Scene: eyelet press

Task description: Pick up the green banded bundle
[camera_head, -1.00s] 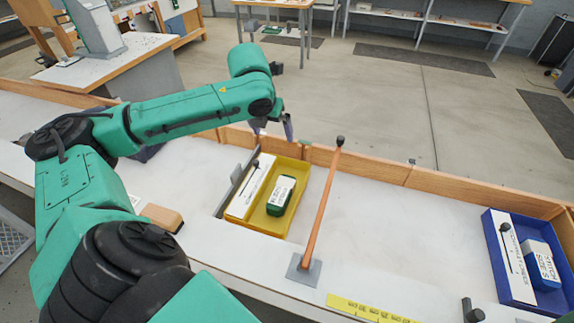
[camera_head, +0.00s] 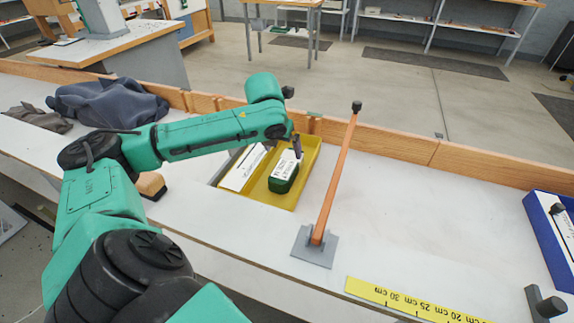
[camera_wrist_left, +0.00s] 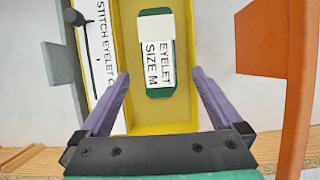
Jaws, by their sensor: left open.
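The green banded bundle (camera_head: 283,183) lies in the yellow tray (camera_head: 308,172), with a white band around it. In the left wrist view the bundle (camera_wrist_left: 156,92) is upright in the picture, and its band reads "EYELET SIZE M". My left gripper (camera_head: 296,147) is open and empty above the far part of the tray. In the left wrist view its two purple fingers (camera_wrist_left: 160,76) stand apart, one on each side of the bundle's line, with no contact visible. My right gripper is not in view.
An orange lever (camera_head: 335,185) on a grey base stands close to the tray's right. A blue tray (camera_head: 540,225) is far right. Dark cloth (camera_head: 105,102) lies left. The bench between lever and blue tray is clear.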

